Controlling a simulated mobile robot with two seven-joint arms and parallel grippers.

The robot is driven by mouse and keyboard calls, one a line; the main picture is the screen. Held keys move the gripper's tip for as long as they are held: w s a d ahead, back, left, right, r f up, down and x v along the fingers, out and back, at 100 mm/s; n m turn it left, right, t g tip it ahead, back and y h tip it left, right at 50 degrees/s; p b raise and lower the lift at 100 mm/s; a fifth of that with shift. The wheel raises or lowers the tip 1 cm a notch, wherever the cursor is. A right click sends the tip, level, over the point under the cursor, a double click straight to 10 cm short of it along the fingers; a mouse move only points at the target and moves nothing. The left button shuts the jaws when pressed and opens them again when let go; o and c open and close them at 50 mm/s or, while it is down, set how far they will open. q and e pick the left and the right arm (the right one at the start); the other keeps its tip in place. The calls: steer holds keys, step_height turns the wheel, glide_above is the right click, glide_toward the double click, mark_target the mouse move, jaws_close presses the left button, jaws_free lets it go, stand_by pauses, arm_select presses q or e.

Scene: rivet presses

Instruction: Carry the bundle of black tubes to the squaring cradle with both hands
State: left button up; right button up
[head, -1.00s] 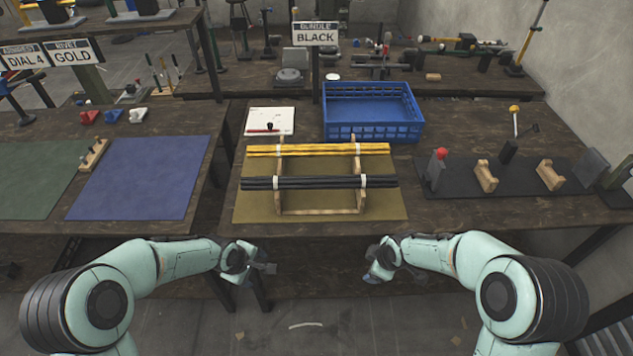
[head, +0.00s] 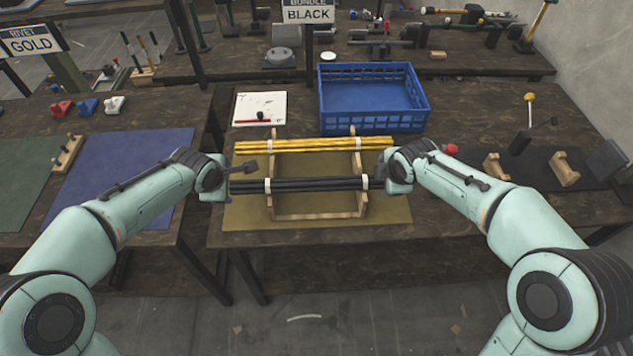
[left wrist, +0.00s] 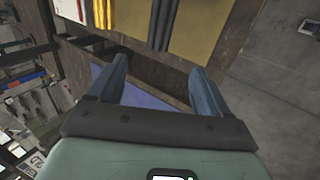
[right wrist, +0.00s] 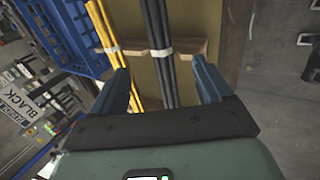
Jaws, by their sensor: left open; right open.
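The bundle of black tubes (head: 315,185) lies level across a wooden rack (head: 320,214), tied with two white bands. My left gripper (head: 240,180) is open at the bundle's left end; in the left wrist view the black tubes (left wrist: 163,22) lie ahead of the open fingers (left wrist: 158,72). My right gripper (head: 392,182) is open at the right end; in the right wrist view the black tubes (right wrist: 158,25) run down between its fingers (right wrist: 160,78), not gripped. The likely squaring cradle, wooden notched blocks (head: 494,166) (head: 564,172) on a dark mat, stands at right, partly hidden by my right arm.
A yellow tube bundle (head: 290,146) lies on the same rack behind the black one. A blue crate (head: 372,122) stands behind, beside a white board (head: 258,108). A red ball (head: 452,149) and an upright yellow-topped tool (head: 529,105) stand at right. A blue mat (head: 120,180) is at left.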

mark_target(237, 186)
arm_select(q)
steer(key=x, duration=1.3)
steer(key=shift+w+f, duration=0.2)
steer(key=shift+w, duration=0.05)
arm_select(e)
steer(key=x, duration=1.3)
steer(key=shift+w+f, duration=0.2)
arm_select(q)
jaws_close()
arm_select(e)
jaws_close()
arm_select(q)
steer(key=shift+r, duration=0.1)
arm_select(e)
steer(key=shift+r, duration=0.1)
